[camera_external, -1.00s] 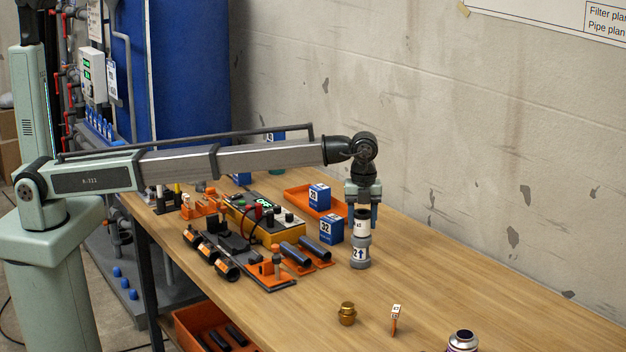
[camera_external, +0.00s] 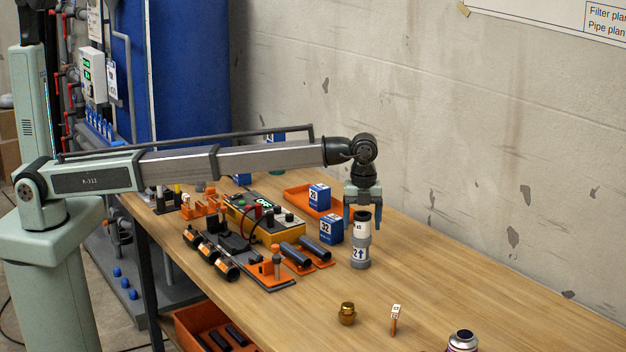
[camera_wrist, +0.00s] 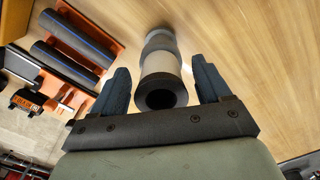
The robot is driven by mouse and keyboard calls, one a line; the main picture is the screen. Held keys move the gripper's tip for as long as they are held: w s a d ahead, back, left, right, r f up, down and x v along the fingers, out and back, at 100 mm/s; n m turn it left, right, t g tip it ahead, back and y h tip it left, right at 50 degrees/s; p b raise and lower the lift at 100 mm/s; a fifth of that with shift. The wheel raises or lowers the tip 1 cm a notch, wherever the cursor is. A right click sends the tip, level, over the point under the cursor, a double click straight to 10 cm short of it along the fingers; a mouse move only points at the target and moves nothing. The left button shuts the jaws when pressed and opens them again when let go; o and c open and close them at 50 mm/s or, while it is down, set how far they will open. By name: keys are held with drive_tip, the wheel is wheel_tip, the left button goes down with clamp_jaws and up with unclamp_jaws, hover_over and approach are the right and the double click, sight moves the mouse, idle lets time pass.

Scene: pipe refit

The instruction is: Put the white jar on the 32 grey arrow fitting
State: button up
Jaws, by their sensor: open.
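The white jar (camera_external: 361,229) has a dark open top and stands upright on the grey arrow fitting (camera_external: 360,259). The fitting carries a white label with a blue arrow and a partly visible number, and it stands on the bench. My gripper (camera_external: 362,224) is open, with its blue fingers apart on either side of the jar's upper part. In the wrist view the dark ring of the jar's top (camera_wrist: 161,92) lies between the fingertips, with a gap on each side. The fitting's grey body (camera_wrist: 160,42) shows beyond it.
A blue box marked 32 (camera_external: 331,229) stands close left of the fitting. Dark pipes on orange holders (camera_external: 296,253) and a yellow-black meter (camera_external: 262,222) lie further left.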

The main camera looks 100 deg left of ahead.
wheel_tip(320, 180, up, 12)
idle(0.6)
